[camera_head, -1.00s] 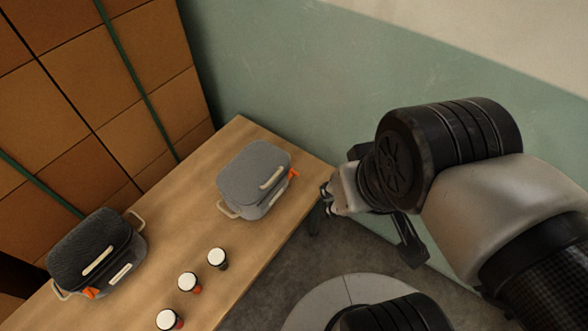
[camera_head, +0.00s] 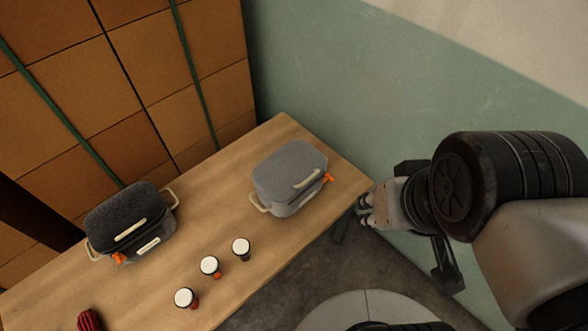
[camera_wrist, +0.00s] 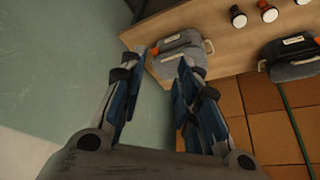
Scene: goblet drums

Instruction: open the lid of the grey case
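The grey case (camera_head: 288,180) sits upright on the wooden table near its far right corner, with its lid down. It has a pale handle on the front of the lid, a pale side loop and an orange tab at the right. My gripper (camera_head: 366,203) is just right of the case, beyond the table's edge and apart from the case. In the wrist view the gripper (camera_wrist: 160,76) has its fingers spread with nothing held. The grey case (camera_wrist: 177,62) shows beyond and between the fingertips, partly covered by them.
A dark case (camera_head: 128,222) stands at the left of the table (camera_head: 235,200). Several small white-topped jars, one of them here (camera_head: 241,248), stand along the front. A red and black object (camera_head: 89,320) lies at lower left. A green wall (camera_head: 330,80) rises behind the table.

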